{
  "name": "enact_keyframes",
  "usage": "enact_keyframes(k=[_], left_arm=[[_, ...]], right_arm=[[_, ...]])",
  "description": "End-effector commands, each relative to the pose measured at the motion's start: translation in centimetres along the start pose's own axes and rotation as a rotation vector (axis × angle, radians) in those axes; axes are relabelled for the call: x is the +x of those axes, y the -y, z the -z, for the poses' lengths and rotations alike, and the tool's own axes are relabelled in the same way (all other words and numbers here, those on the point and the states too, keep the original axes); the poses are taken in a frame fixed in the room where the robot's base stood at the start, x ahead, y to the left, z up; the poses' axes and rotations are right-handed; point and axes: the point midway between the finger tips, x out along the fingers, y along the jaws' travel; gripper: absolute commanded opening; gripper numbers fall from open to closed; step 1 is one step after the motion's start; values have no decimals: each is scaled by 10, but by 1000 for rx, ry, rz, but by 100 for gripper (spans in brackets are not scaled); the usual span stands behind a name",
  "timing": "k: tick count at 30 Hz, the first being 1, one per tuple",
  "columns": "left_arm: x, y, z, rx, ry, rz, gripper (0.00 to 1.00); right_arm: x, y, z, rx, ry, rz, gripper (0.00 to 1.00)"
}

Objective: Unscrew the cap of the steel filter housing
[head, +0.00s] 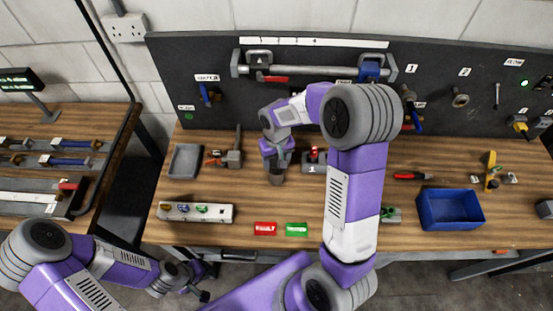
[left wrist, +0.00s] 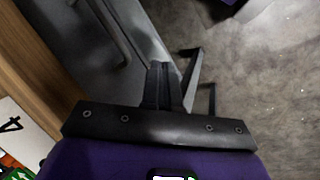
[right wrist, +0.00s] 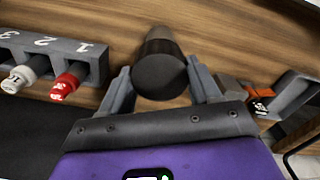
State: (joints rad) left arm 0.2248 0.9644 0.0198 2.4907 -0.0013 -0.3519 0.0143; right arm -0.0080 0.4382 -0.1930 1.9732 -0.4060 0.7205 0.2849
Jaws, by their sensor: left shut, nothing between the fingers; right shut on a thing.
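The filter housing (head: 277,179) is a small grey-brown cylinder on the bench, just below my right gripper (head: 276,163). In the right wrist view its body (right wrist: 158,42) shows behind a round dark cap (right wrist: 160,77). The fingers of my right gripper (right wrist: 163,88) lie on both sides of this cap and are shut on it. My left gripper (head: 202,283) hangs in front of the bench's front edge, far from the housing. In the left wrist view its fingers (left wrist: 163,85) are together and empty.
A grey tray (head: 185,160) and a hammer (head: 235,155) lie left of the housing. A block with numbered slots (right wrist: 50,62) holds a red and a white knob beside it. Red and green cards (head: 265,228) lie in front. A blue bin (head: 450,210) stands at right.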

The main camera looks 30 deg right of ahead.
Motion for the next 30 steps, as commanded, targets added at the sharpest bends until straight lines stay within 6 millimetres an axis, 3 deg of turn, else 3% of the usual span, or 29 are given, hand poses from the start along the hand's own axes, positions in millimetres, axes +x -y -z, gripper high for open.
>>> enact_keyframes(k=[7, 16, 26, 30], left_arm=[[-1, 0, 0, 0, 0, 0, 0], [-6, -2, 0, 0, 0, 0, 0], [-6, -2, 0, 0, 0, 0, 0], [-9, -3, 0, 0, 0, 0, 0]], right_arm=[[-1, 0, 1, -48, -4, 1, 26], [-2, 0, 1, -375, -5, 1, 26], [-1, 0, 2, -403, -5, 0, 26], [-2, 0, 1, -519, -4, 0, 26]])
